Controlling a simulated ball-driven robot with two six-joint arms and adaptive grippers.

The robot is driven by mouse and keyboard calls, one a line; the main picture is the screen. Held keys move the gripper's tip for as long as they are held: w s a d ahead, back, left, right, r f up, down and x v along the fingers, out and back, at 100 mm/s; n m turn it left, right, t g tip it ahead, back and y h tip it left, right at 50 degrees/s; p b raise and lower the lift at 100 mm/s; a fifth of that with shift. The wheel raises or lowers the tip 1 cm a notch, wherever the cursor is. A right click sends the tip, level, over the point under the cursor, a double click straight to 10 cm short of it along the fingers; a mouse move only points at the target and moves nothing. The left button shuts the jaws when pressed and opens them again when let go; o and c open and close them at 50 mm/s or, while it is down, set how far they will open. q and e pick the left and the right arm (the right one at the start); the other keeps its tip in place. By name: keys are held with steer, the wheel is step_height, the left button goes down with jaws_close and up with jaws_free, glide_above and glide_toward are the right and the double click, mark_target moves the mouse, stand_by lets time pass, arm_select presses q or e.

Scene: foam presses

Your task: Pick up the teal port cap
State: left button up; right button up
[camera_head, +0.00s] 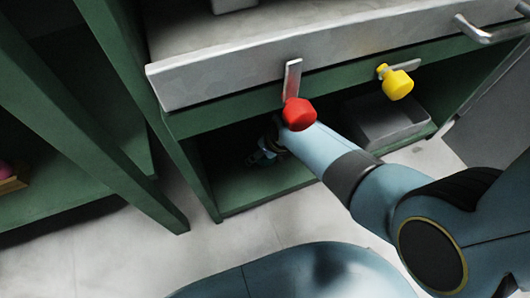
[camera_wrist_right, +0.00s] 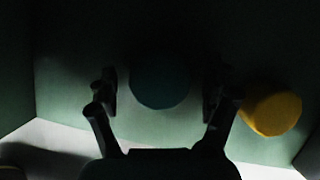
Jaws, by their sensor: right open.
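The teal port cap (camera_wrist_right: 160,85) shows as a dark, round shape in the right wrist view. It is between the two fingers of my right gripper (camera_wrist_right: 163,92), which is open with gaps on both sides of the cap. I cannot tell whether the fingertips reach around it or stop short of it. In the head view my right arm reaches into the dim lower bay of the green press, and the right gripper (camera_head: 262,154) is mostly in shadow there. The cap cannot be made out in that view. My left gripper is in neither view.
A yellow round thing (camera_wrist_right: 272,110) stands close to the right finger. A red knob (camera_head: 299,114) on a lever hangs right above my forearm, and a yellow knob (camera_head: 398,84) is further right. A grey bin (camera_head: 384,122) occupies the bay's right part. Green posts (camera_head: 186,165) bound the left.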

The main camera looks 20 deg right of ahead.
steer(key=c, duration=1.2)
steer(key=shift+c, duration=0.2)
steer(key=shift+r, duration=0.1)
